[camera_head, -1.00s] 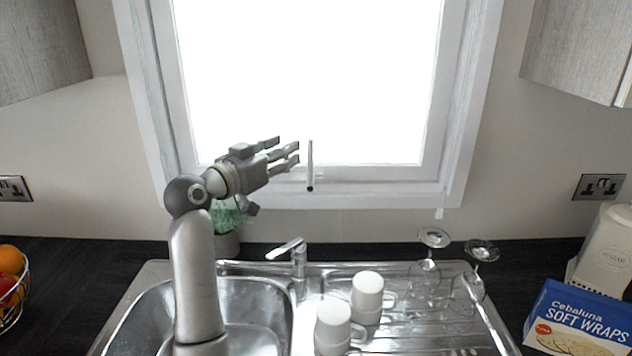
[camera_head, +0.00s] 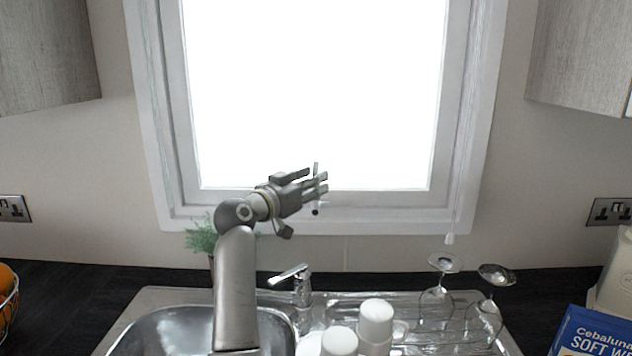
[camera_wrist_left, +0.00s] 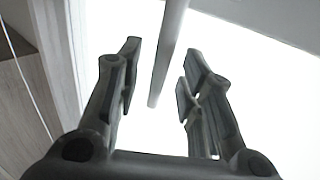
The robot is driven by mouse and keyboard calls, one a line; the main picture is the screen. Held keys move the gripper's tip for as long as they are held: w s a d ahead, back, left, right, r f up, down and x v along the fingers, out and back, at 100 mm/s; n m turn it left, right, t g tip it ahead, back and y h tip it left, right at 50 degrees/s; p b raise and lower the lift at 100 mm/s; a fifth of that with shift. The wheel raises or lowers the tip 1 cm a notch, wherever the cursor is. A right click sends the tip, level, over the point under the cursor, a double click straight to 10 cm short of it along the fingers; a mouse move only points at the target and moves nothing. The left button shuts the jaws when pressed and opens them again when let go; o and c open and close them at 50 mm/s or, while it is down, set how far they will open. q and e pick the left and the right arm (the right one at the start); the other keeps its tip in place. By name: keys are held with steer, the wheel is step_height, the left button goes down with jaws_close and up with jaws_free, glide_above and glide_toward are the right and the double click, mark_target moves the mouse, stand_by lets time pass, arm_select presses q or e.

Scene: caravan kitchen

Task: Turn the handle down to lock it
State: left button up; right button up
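The window handle (camera_head: 316,168) is a thin grey bar that points up from the bottom of the window frame. My left gripper (camera_head: 316,182) is at the handle in the head view, its fingers hiding part of the bar. In the left wrist view the handle (camera_wrist_left: 166,55) runs between the two open fingers of my left gripper (camera_wrist_left: 160,75), with a gap on each side. I see no finger touching it. My right gripper is in neither view.
Below the window are a sink (camera_head: 165,335), a tap (camera_head: 301,288), white mugs (camera_head: 376,322) and upturned glasses (camera_head: 436,300). A green plant (camera_head: 201,238) stands behind my left arm. Wall cupboards (camera_head: 45,55) flank the window.

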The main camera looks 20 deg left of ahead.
arm_select(q)
steer(key=shift+x, duration=1.05)
steer(key=shift+a, duration=0.1)
steer(key=shift+c, duration=0.2)
jaws_close()
